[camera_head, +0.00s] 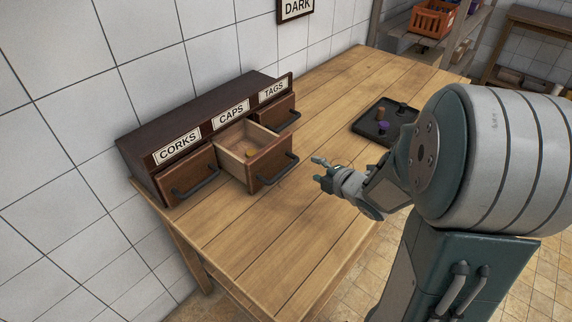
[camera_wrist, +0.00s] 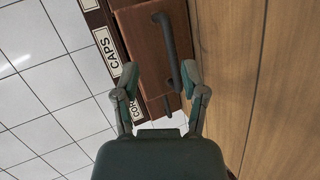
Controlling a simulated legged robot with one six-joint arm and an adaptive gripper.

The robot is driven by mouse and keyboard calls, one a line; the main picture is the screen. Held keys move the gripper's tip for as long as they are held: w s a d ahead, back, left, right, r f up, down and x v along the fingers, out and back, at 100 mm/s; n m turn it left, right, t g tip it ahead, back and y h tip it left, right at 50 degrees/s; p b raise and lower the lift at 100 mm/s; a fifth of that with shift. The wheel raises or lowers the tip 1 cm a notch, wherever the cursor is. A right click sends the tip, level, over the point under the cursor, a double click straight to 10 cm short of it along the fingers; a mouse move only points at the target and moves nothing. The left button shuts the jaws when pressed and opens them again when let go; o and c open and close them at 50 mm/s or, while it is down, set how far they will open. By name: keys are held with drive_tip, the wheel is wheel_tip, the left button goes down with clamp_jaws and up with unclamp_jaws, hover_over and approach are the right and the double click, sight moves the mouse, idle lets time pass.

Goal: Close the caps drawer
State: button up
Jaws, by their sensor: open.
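The caps drawer (camera_head: 270,162) is the middle drawer of a dark wooden cabinet (camera_head: 150,140) on the table. In the wrist view, the drawer front and handle (camera_wrist: 172,50) show beyond the two spread fingertips (camera_wrist: 160,85). Contact cannot be told there.
The corks drawer (camera_head: 188,176) and the tags drawer (camera_head: 282,112) flank it. A dark tray (camera_head: 372,129) with small coloured things lies farther back on the wooden table (camera_head: 235,225). The table in front of the drawers is clear. A tiled wall (camera_head: 60,120) stands behind the cabinet.

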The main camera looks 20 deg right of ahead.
sight(284, 169)
drive_tip(key=f+n+y, duration=0.1)
drive_tip(key=s+f+n+y, duration=0.1)
drive_tip(key=y, duration=0.1)
drive_tip(key=shift+a+f+n, duration=0.15)
drive_tip(key=shift+f+n, duration=0.05)
drive_tip(key=shift+n, duration=0.2)
drive_tip(key=shift+s+a+f+n+y, duration=0.2)
drive_tip(key=shift+s+n+y, duration=0.1)
drive_tip(key=shift+n+y, duration=0.15)
drive_tip(key=shift+s+a+f+n+y, duration=0.15)
drive_tip(key=shift+s+n+y, duration=0.1)
drive_tip(key=shift+n+y, duration=0.15)
drive_tip(key=x, duration=1)
drive_tip(key=shift+w+a, duration=0.25)
drive_tip(key=shift+w, duration=0.1)
clamp_jaws()
